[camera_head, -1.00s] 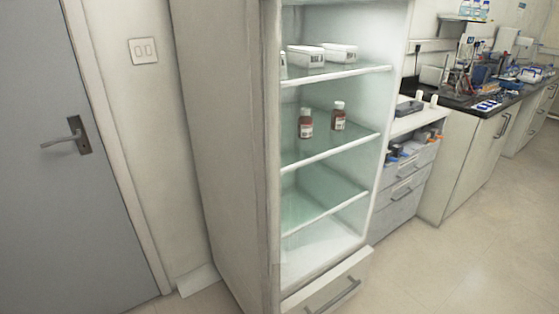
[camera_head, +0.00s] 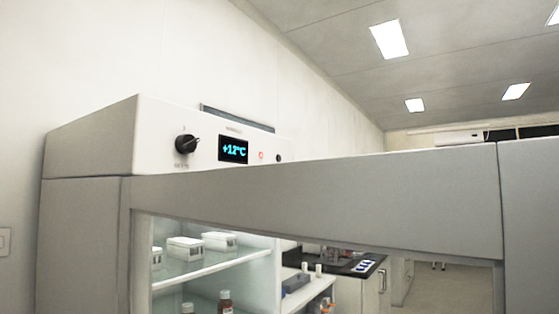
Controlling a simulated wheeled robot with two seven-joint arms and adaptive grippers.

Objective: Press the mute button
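The white control panel (camera_head: 205,150) on top of the cabinet shows at the upper left. It carries a black knob (camera_head: 187,144), a dark display (camera_head: 233,150) reading "+12°C" in cyan, a small red lit symbol (camera_head: 261,155), and a small round black button (camera_head: 278,158) at the right. The lettering is too small to read, so I cannot tell for sure which of these is the mute button. Neither of my grippers is in view.
A grey frame (camera_head: 330,205) crosses the foreground. Through its opening show a glass shelf (camera_head: 215,268) with white boxes (camera_head: 186,249), a brown bottle (camera_head: 225,301) below, and a dark-topped bench (camera_head: 350,266). A light switch (camera_head: 4,241) is at the left edge.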

